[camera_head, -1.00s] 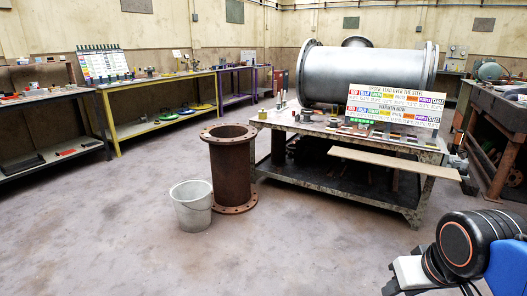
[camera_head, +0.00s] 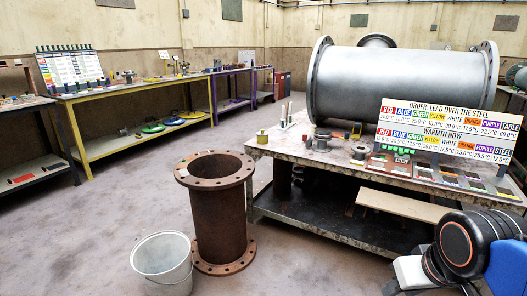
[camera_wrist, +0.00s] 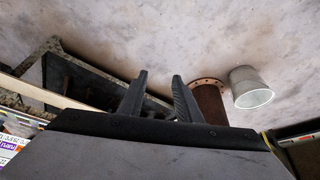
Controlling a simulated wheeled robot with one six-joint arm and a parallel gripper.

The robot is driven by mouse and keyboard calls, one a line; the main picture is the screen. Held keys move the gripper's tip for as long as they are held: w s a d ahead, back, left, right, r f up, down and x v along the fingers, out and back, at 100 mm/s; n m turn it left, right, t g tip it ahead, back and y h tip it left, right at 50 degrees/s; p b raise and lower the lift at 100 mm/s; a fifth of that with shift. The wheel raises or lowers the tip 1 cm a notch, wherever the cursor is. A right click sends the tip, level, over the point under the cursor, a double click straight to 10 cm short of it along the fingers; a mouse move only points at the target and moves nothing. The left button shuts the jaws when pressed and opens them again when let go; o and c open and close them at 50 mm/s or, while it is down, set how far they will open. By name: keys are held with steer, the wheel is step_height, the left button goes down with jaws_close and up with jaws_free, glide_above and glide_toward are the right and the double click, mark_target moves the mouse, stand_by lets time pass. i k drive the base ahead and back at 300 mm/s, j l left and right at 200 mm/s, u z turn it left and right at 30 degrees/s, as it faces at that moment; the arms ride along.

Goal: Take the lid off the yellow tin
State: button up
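A small yellow tin (camera_head: 262,136) stands near the left end of the steel worktable (camera_head: 300,153) in the head view. It is too small to make out its lid clearly. My gripper (camera_wrist: 160,76) shows in the wrist view with its two dark fingers apart and nothing between them. It is far from the tin, and the wrist view shows mostly floor. My arm shows at the lower right of the head view; the fingers are hidden there.
A rusty flanged pipe (camera_head: 220,225) and a grey bucket (camera_head: 163,262) stand on the floor left of the table. A large grey pipe (camera_head: 400,82) and sign boards (camera_head: 447,125) sit on the table. A plank (camera_head: 405,205) juts below its front.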

mark_target(261, 140)
steer(key=i+u, duration=0.1)
steer(key=i, duration=0.55)
steer(key=i+l+u, duration=0.1)
steer(key=i, duration=0.5)
steer(key=i+l+u, duration=0.1)
steer(key=i, duration=0.55)
steer(key=l, duration=0.1)
